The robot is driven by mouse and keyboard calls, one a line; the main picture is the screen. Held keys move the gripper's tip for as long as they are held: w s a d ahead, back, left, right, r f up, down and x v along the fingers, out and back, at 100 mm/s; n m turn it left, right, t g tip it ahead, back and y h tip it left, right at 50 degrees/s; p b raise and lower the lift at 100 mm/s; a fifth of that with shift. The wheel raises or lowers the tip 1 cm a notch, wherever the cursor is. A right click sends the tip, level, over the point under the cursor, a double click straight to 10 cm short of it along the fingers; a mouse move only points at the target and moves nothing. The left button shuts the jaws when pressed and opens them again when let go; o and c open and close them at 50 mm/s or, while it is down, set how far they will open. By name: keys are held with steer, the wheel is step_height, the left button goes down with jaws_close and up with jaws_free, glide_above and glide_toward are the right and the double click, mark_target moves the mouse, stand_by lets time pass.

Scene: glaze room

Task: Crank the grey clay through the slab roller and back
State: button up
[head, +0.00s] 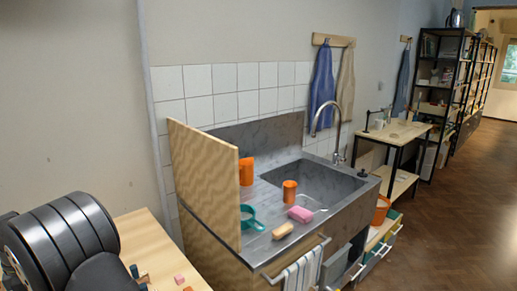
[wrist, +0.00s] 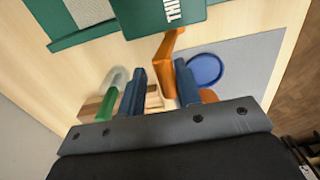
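My gripper (wrist: 159,66) shows in the wrist view with its two blue fingers apart. An orange bent bar, which looks like the crank handle (wrist: 170,62), runs up between the fingers; it lies close to the right finger, with a gap to the left one. It reaches a green body (wrist: 158,14) with white letters, which looks like part of the slab roller. A green frame (wrist: 75,41) extends at the upper left, around a grey textured patch (wrist: 90,10); I cannot tell whether that is the clay. The head view shows no clay or roller.
A blue round dish (wrist: 204,70) lies on a grey mat (wrist: 255,60). A green-handled tool (wrist: 105,103) lies left of the fingers. In the head view, small blocks (head: 180,279) lie on the wooden table (head: 140,230), beside a wooden panel (head: 204,180) and sink (head: 325,183).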

steer(key=shift+w+a+f, duration=0.5)
steer(key=shift+w+a, duration=0.3)
steer(key=shift+w, duration=0.05)
steer(key=shift+w+a+f, duration=0.6)
steer(key=shift+a+f, duration=0.1)
steer(key=shift+f, duration=0.2)
steer(key=shift+s+d+r, duration=0.5)
steer(key=shift+s+d, duration=0.2)
steer(key=shift+s+d+r, duration=0.45)
steer(key=shift+s+d, duration=0.2)
steer(key=shift+s+d+r, duration=0.3)
steer(key=shift+s+d, duration=0.1)
steer(key=shift+d, duration=0.05)
steer(key=shift+s+d+r, duration=0.2)
steer(key=shift+s+d, duration=0.2)
steer(key=shift+d, duration=0.05)
